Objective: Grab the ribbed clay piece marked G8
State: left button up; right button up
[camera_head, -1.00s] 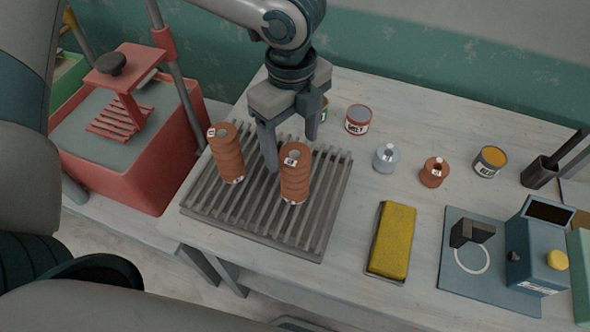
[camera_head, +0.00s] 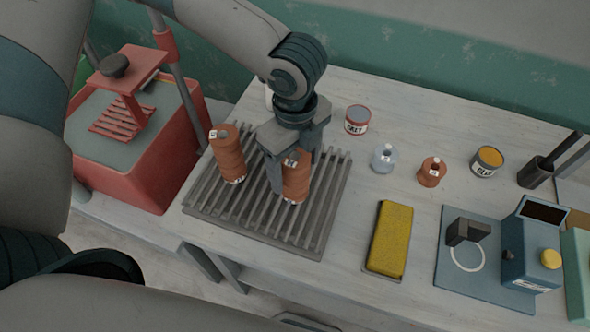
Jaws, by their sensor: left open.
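Two brown ribbed clay pieces stand upright on a grey slatted rack (camera_head: 237,222). The left piece (camera_head: 229,156) is clear of the gripper. The right piece (camera_head: 296,181) stands under and between the fingers of my left gripper (camera_head: 296,173). Each has a small white tag near its top; the marks are too small to read, so I cannot tell which is G8. My left gripper is open, pointing down, with one finger at the left of the right piece and the other behind its right side. Contact cannot be told. My right gripper is not in view.
Right of the rack are a red-banded can (camera_head: 357,120), a clear bottle (camera_head: 383,158), a small brown bottle (camera_head: 431,174), a yellow sponge (camera_head: 389,238) and a blue mat (camera_head: 462,284). Bare tabletop lies between them.

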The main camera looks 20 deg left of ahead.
pick_arm(q)
jog(key=shift+f, duration=0.95)
jog(key=shift+w, duration=0.1)
jog(key=c, duration=1.6)
jog(key=shift+r, duration=0.1)
jog(key=shift+r, duration=0.45)
jog(key=s+d+r+b, duration=0.1)
jog(key=s+d+r, duration=0.1)
jog(key=s+r, duration=0.1)
jog(key=s+d+r+b, duration=0.1)
jog(key=s+d+r, duration=0.2)
jog(key=s+d+r+b, duration=0.2)
jog(key=s+r, duration=0.1)
jog(key=r, duration=0.1)
jog(key=shift+d, duration=0.25)
